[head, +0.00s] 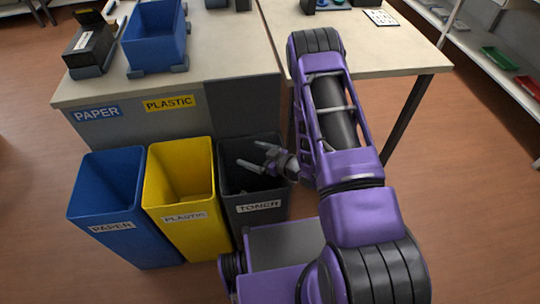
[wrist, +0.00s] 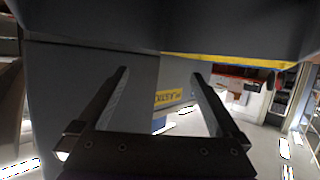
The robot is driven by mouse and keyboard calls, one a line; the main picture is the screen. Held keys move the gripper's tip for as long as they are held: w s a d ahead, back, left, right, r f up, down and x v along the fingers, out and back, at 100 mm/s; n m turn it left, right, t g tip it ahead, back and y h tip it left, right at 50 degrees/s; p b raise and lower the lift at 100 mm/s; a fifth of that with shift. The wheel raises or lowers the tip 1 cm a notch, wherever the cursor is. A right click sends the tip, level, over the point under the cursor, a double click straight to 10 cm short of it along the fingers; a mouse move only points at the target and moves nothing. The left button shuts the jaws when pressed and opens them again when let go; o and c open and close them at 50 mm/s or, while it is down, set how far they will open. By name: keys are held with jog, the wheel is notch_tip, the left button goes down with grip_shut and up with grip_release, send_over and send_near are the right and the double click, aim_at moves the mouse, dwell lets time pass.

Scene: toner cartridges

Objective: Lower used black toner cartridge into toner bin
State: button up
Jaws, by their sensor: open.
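The dark grey toner bin (head: 262,212) stands at the right end of a row of three bins, with a white TONER label on its front. My gripper (head: 251,153) is at the bin's open top, pointing left, with its fingers spread. In the wrist view my gripper (wrist: 160,73) shows both fingers wide apart with nothing between them. I cannot clearly make out a black toner cartridge. The bin's inside is dark and partly hidden by my gripper; a small pale patch shows inside it.
A yellow plastic bin (head: 182,215) and a blue paper bin (head: 112,220) stand to the left. Behind is a table (head: 215,62) with a blue crate (head: 155,42) and a black box (head: 88,50). A second table (head: 385,55) stands right, with shelves beyond.

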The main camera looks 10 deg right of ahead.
jog(key=s+d+f+p, duration=0.2)
jog(key=s+d+f, duration=0.1)
jog(key=s+d, duration=0.25)
jog(key=s+d+r+p, duration=0.1)
jog(key=s+d+r, duration=0.4)
jog(key=r, duration=0.3)
jog(key=shift+p+v, duration=0.35)
jog(key=shift+v, duration=0.5)
jog(key=shift+a+r, duration=0.1)
jog(key=shift+a, duration=0.05)
